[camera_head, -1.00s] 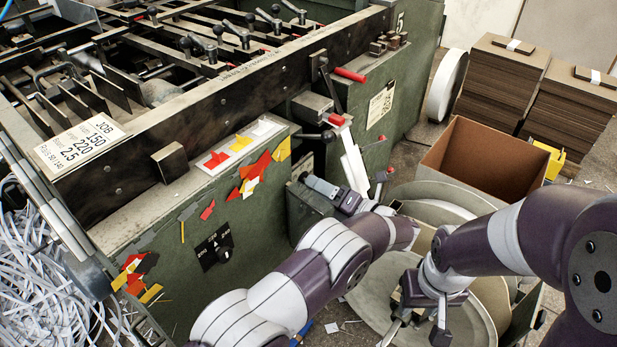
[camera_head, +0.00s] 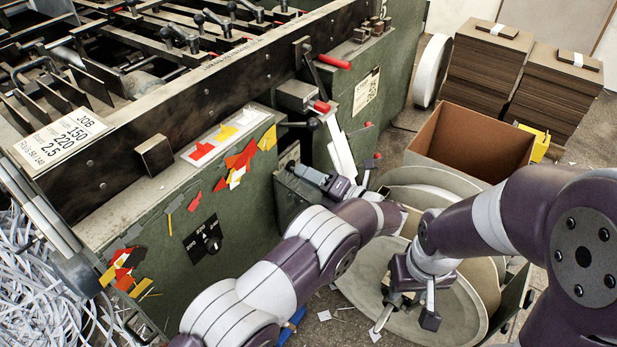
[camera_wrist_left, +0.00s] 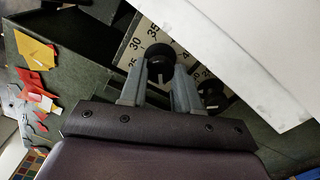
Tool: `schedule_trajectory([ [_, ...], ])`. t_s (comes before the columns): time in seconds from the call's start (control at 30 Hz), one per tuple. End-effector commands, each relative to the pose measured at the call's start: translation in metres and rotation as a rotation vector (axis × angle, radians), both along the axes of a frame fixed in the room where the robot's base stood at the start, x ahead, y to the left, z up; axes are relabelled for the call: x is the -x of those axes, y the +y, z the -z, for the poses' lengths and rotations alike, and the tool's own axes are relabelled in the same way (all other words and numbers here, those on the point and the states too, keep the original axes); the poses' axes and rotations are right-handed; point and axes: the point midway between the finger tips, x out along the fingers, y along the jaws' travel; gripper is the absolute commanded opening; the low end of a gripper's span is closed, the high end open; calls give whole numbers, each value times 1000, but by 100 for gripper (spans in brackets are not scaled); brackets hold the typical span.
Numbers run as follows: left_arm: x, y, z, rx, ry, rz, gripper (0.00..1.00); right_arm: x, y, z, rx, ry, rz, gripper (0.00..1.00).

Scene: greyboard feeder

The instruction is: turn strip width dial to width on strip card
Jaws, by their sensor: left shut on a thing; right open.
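My left gripper (camera_head: 312,177) is at the green machine's front, below the white chute. In the left wrist view its fingers are shut on a black dial knob (camera_wrist_left: 160,56) with a pale pointer line. The pale scale plate (camera_wrist_left: 137,50) behind it shows 25, 30 and 35; the fingers hide part of it. A second black knob (camera_wrist_left: 212,96) sits beside it, next to a 20 mark. A card (camera_head: 366,90) on the machine has print too small to read; I cannot tell if it is the strip card. My right gripper (camera_head: 406,319) is open and empty above a round disc.
The white chute (camera_wrist_left: 245,50) lies close to my left fingers. A cardboard box (camera_head: 470,148), board stacks (camera_head: 486,70) and large discs (camera_head: 365,280) stand right.

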Motion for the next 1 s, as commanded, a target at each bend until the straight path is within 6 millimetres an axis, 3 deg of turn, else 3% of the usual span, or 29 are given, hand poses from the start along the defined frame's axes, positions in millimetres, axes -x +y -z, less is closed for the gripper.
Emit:
schedule_trajectory([
  [1.0,0,0,0,-555,763,1,1,0,0,3,0,0,0,43],
])
